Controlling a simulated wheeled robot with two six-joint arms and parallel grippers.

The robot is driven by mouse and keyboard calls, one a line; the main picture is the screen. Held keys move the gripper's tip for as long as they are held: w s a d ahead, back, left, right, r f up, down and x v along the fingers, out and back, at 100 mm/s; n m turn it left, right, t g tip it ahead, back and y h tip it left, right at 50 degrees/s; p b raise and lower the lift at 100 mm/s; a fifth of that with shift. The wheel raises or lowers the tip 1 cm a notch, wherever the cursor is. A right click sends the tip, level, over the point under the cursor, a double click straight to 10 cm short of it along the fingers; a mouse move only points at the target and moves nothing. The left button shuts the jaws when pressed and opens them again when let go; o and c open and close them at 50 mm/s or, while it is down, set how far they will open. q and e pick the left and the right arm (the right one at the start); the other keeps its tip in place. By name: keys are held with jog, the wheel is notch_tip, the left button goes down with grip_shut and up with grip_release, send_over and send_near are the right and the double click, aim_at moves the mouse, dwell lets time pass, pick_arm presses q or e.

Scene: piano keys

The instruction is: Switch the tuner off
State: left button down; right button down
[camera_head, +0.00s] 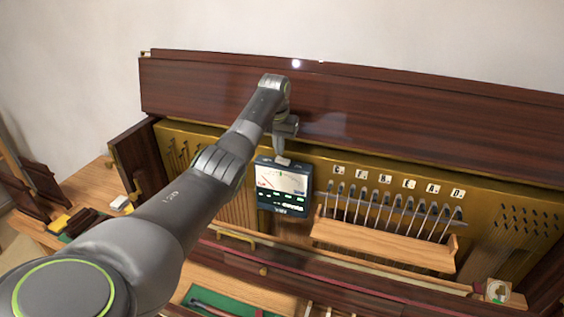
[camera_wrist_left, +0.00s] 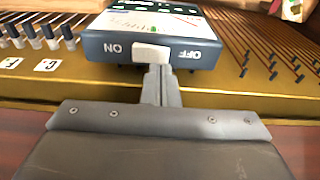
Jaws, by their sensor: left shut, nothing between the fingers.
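The tuner (camera_head: 283,188) is a dark blue box with a lit display, standing against the brass-coloured panel inside the open piano. In the left wrist view the tuner (camera_wrist_left: 112,66) appears upside down. Its top face carries the words ON and OFF with a white switch (camera_wrist_left: 150,52) between them; I cannot tell which setting it is in. My left gripper (camera_head: 282,154) is shut and empty at the tuner's top edge. Its fingertips (camera_wrist_left: 160,74) are right at the switch, seemingly touching it, slightly toward the OFF side. My right gripper is not in view.
A wooden rack (camera_head: 385,244) of several tools stands right of the tuner, below letter labels. The dark raised lid (camera_head: 420,110) rises behind my arm. Tuning pins (camera_head: 530,222) are at the far right. A green tray (camera_head: 215,300) lies in front.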

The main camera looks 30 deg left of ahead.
aim_at(279, 159)
pick_arm(q)
jog(key=shift+s+f, duration=0.1)
jog(key=shift+f, duration=1)
dwell(0.8)
jog(key=shift+r, duration=1.25)
notch_tip(279, 159, up, 2)
jog(key=shift+r, duration=1.3)
jog(key=shift+f, duration=0.1)
